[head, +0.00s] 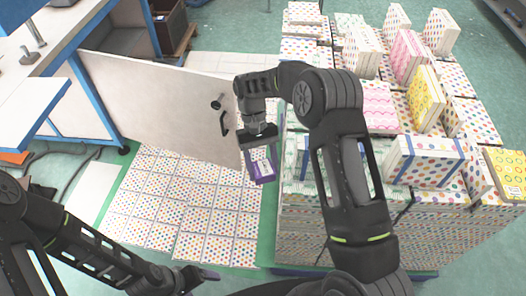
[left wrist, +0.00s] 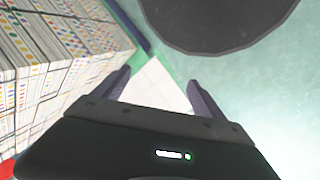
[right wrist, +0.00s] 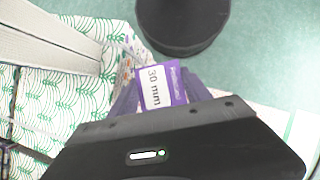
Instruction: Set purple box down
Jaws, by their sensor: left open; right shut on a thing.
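The purple box (head: 262,166) is small, with a white label. In the right wrist view the purple box (right wrist: 162,86) shows a label reading "30 mm". My right gripper (head: 260,150) is shut on it and holds it beside the left side of the box stacks, over the dotted sheets; its height above them is hard to judge. In the right wrist view the fingers (right wrist: 155,92) are on both sides of it. My left gripper (head: 200,278) is low at the bottom of the head view, open and empty; its parted fingers show in the left wrist view (left wrist: 160,85).
Stacks of patterned boxes (head: 420,180) fill the right side. Dotted sheets (head: 175,200) lie flat on the floor at middle left. A white panel (head: 160,105) stands behind them by a blue-framed table (head: 85,95).

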